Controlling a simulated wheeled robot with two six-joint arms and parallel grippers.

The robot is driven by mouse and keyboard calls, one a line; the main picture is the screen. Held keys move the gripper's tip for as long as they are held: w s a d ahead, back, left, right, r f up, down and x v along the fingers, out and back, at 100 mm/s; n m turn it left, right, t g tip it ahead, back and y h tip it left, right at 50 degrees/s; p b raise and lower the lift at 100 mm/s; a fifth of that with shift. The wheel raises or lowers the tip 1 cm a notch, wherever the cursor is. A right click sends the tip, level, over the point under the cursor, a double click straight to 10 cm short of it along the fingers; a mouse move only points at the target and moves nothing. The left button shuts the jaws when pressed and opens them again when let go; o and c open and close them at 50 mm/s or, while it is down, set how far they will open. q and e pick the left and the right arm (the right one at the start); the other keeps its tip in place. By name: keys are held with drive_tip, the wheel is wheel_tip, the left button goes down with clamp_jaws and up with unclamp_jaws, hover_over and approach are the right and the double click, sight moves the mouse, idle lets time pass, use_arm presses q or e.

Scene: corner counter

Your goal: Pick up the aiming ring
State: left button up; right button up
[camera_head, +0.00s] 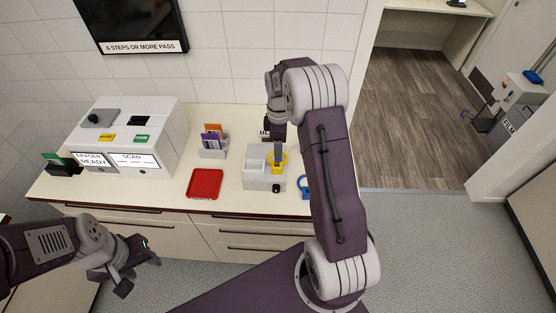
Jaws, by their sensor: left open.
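Two ring-shaped items show on the counter (226,175), and I cannot tell which one is the aiming ring. A yellow ring (281,167) is at the grey block-like holder (254,182). A blue ring (304,187) lies to the right of the holder, partly hidden by my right arm. My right gripper (278,159) points down at the yellow ring, its tip overlapping it in the picture. Whether it touches or grips the ring is too small to tell. My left gripper (138,276) is open and empty, low in front of the counter, away from both rings.
A red tray (205,184) lies left of the holder. Behind it stands a rack with purple and orange cards (212,140). A white scanner machine (126,140) fills the counter's left part, beside a dark box (62,165).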

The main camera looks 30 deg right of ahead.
sight(277, 165)
drive_tip(key=f, duration=0.1)
drive_tip(key=f+p, duration=0.1)
drive_tip(key=f, duration=0.1)
drive_tip(key=shift+w+a+f, duration=0.2)
drive_tip(key=shift+a, duration=0.15)
drive_tip(key=shift+s+d+f, duration=0.1)
drive_tip(key=shift+d+f, duration=0.1)
drive_tip(key=shift+f, duration=0.15)
drive_tip(key=shift+s+a+f+p, duration=0.15)
drive_tip(key=shift+s+f+p, duration=0.05)
drive_tip(key=shift+f+p, duration=0.35)
drive_tip(key=shift+s+a+f+p, duration=0.1)
drive_tip(key=shift+s+f+p, duration=0.1)
drive_tip(key=shift+f+p, duration=0.35)
wheel_tip(277, 165, down, 3)
drive_tip(key=shift+w+a+r, duration=0.1)
drive_tip(key=shift+r, duration=0.1)
drive_tip(key=shift+w+f, duration=0.1)
drive_tip(key=shift+f, duration=0.05)
drive_tip(key=c, duration=0.6)
drive_tip(key=shift+f, duration=0.1)
drive_tip(key=c, duration=0.6)
